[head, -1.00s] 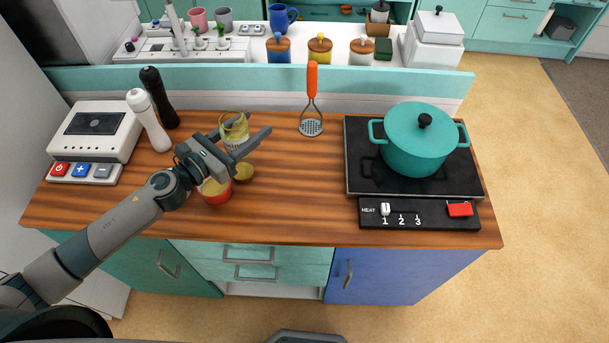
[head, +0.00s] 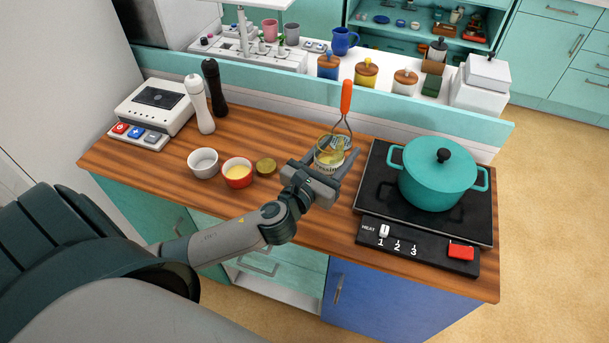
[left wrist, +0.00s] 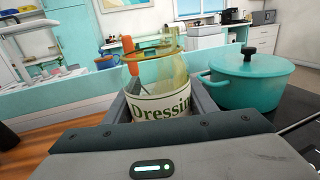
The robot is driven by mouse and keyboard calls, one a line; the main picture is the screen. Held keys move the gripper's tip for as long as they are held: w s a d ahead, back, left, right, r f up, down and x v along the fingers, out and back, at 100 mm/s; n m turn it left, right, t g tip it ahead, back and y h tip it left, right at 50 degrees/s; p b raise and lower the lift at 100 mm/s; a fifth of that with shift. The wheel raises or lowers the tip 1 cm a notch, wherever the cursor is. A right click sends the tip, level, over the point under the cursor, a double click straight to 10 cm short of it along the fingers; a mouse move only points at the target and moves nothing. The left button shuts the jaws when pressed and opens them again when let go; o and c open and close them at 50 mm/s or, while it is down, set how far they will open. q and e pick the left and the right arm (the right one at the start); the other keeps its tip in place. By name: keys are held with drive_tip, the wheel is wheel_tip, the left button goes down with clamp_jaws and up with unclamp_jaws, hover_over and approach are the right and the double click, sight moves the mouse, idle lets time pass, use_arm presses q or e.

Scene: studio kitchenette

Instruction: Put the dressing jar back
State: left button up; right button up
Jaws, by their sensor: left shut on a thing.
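The dressing jar (head: 328,152) is clear glass with a yellowish tint, a gold rim and a white label. In the left wrist view the jar (left wrist: 160,85) stands upright between my fingers, and its label reads "Dressin". My left gripper (head: 331,168) is shut on it, over the counter between the red bowl and the cooktop. I cannot tell whether the jar touches the counter. A round brownish-gold lid (head: 266,166) lies on the counter to the left. My right gripper is not in view.
A red bowl (head: 237,174) with yellow contents and a white bowl (head: 203,163) stand left of the lid. An orange-handled masher (head: 346,98) stands just behind the jar. A teal pot (head: 438,181) sits on the black cooktop (head: 381,209) to the right. White (head: 199,105) and black mills (head: 214,88) stand at the back left.

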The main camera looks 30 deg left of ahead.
use_arm(q)
drive_tip(key=w+a+f, duration=0.1)
drive_tip(key=a+f, duration=0.1)
drive_tip(key=a, duration=0.1)
drive_tip(key=w+a+f, duration=0.1)
drive_tip(key=a+f, duration=0.1)
drive_tip(key=a, duration=0.1)
drive_tip(key=w+a+f+b, duration=0.1)
drive_tip(key=a+f, duration=0.1)
drive_tip(key=a, duration=0.2)
drive_tip(key=shift+w+f, duration=0.15)
drive_tip(key=shift+f, duration=0.1)
drive_tip(key=shift+w+a+f, duration=0.1)
drive_tip(key=shift+a+f, duration=0.05)
drive_tip(key=shift+a, duration=0.2)
drive_tip(key=shift+a+f, duration=0.1)
drive_tip(key=shift+a, duration=0.1)
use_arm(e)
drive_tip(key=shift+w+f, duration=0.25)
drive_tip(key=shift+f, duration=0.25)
